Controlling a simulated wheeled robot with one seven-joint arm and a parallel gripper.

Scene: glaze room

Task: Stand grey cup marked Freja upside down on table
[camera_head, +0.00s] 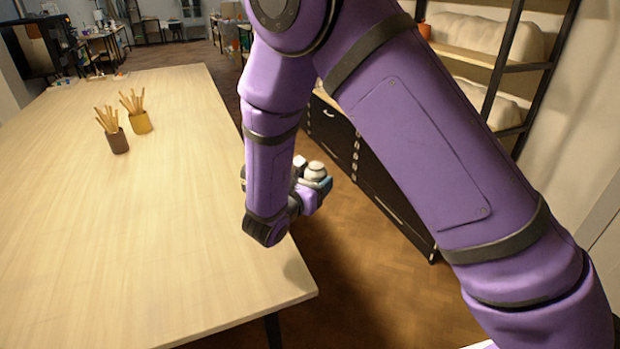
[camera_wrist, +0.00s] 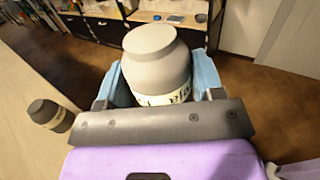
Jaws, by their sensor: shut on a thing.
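My gripper (camera_wrist: 162,88) is shut on a light grey cup (camera_wrist: 155,60), with blue finger pads on either side of it. The cup's closed, flat, narrower end faces away from my wrist; its pale label with dark letters sits near the gripper palm, partly hidden, and I cannot read the name. In the head view the held cup (camera_head: 316,171) shows beside my forearm, off the table's right edge over the floor. The table (camera_head: 180,230) has a pale wood top. A darker grey cup (camera_wrist: 46,112) with a pale label shows at the left of the wrist view.
The near and middle tabletop is clear. Dark cabinets (camera_head: 335,122) and a shelf rack (camera_head: 500,70) stand to the right across a wood floor.

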